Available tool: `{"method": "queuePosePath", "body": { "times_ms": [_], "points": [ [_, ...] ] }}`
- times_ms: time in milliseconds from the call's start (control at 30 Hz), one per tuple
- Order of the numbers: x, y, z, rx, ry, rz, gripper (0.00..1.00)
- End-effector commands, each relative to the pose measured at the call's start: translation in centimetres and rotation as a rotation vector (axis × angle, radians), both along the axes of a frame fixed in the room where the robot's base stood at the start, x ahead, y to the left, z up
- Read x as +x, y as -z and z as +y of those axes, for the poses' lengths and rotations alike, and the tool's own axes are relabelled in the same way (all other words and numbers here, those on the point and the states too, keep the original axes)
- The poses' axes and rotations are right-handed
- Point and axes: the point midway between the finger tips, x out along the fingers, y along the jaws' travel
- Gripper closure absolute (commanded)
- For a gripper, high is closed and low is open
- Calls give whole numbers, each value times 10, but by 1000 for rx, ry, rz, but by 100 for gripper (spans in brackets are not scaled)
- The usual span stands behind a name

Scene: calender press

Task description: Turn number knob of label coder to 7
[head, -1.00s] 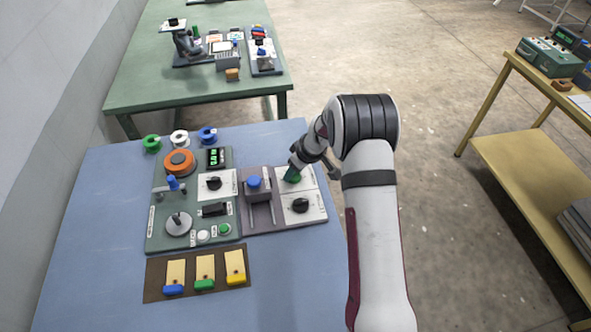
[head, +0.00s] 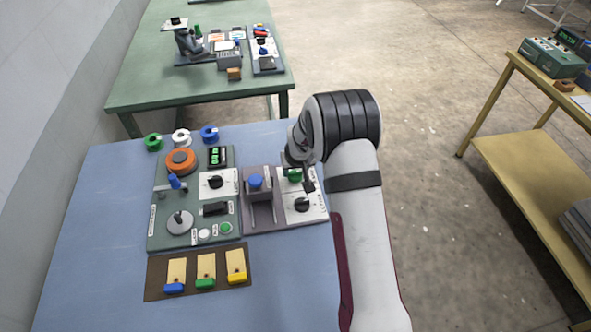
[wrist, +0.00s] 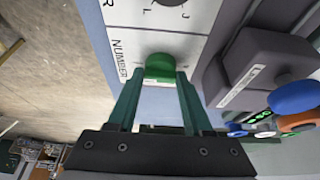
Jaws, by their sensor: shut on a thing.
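The label coder is a white panel (head: 316,214) at the right end of the machine on the blue table. Its green number knob (head: 295,175) is at the back of the panel, and the wrist view shows the knob (wrist: 160,66) beside the printed word NUMBER. My gripper (wrist: 158,84) is shut on the green knob, a green finger on each side. In the head view my wrist partly covers the knob. A black knob (head: 302,204) sits on the panel's front part. The number that the green knob points to cannot be read.
A grey block with a blue top (head: 256,184) stands just left of the coder. The green machine panel (head: 160,232) carries an orange disc, dials and a lever. A brown tray (head: 154,288) with colored-handled plates lies in front. The table's front is clear.

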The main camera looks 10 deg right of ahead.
Motion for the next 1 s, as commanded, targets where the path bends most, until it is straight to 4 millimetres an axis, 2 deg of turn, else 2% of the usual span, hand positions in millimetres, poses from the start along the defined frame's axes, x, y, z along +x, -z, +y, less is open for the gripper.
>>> {"method": "queuePosePath", "body": {
  "times_ms": [433,467,600,867,1000],
  "points": [
    [1,-1,0,1,9,-3,100],
    [1,-1,0,1,9,-3,44],
    [1,0,0,1,9,-2,19],
    [0,-1,0,0,9,-1,19],
    [-4,-13,0,0,9,-3,19]
  ]
}}
